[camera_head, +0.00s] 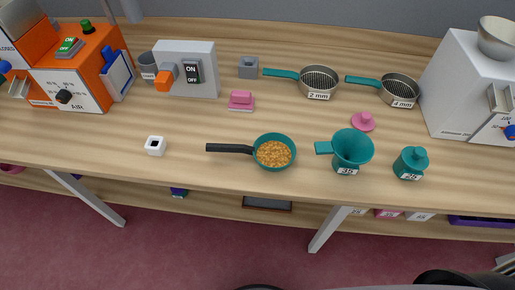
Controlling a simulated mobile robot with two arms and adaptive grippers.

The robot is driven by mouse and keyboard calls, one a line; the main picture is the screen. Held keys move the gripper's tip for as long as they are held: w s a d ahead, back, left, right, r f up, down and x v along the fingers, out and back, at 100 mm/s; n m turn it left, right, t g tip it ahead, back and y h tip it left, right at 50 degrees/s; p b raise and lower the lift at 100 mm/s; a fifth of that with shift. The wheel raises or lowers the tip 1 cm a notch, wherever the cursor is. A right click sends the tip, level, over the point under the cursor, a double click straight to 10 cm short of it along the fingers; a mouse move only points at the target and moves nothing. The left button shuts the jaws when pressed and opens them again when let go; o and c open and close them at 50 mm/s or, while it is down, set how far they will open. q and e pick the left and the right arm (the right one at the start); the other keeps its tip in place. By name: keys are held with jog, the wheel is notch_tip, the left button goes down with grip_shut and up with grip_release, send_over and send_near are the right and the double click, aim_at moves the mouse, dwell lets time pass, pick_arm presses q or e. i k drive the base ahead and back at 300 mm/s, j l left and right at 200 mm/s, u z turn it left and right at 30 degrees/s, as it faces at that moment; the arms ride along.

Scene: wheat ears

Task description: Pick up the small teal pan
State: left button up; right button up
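The small teal pan (291,143) sits near the front edge of the wooden table (100,140), about in the middle. It is upright, with golden-brown grains (273,154) in it. Its black handle (230,148) points left. Nothing touches the pan. Neither of my grippers shows in the head view. A dark rounded shape at the bottom right may be part of my own body; I cannot tell.
A teal funnel (352,147) and a teal weight-like piece (410,163) stand right of the pan. A small white cube (155,146) lies left. Two teal-handled sieves (319,79) (399,89) are behind. Orange and white machines (85,75) stand back left, a white machine (465,80) right.

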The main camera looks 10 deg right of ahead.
aim_at(273, 151)
jog(key=l+z, duration=0.1)
jog(key=z, duration=0.4)
jog(key=l+z, duration=0.1)
jog(key=z, duration=0.35)
jog(key=k+j, duration=0.15)
jog(key=j, duration=0.15)
jog(key=k+j, duration=0.1)
jog(key=j, duration=0.25)
jog(key=k+j, duration=0.15)
jog(key=j, duration=0.15)
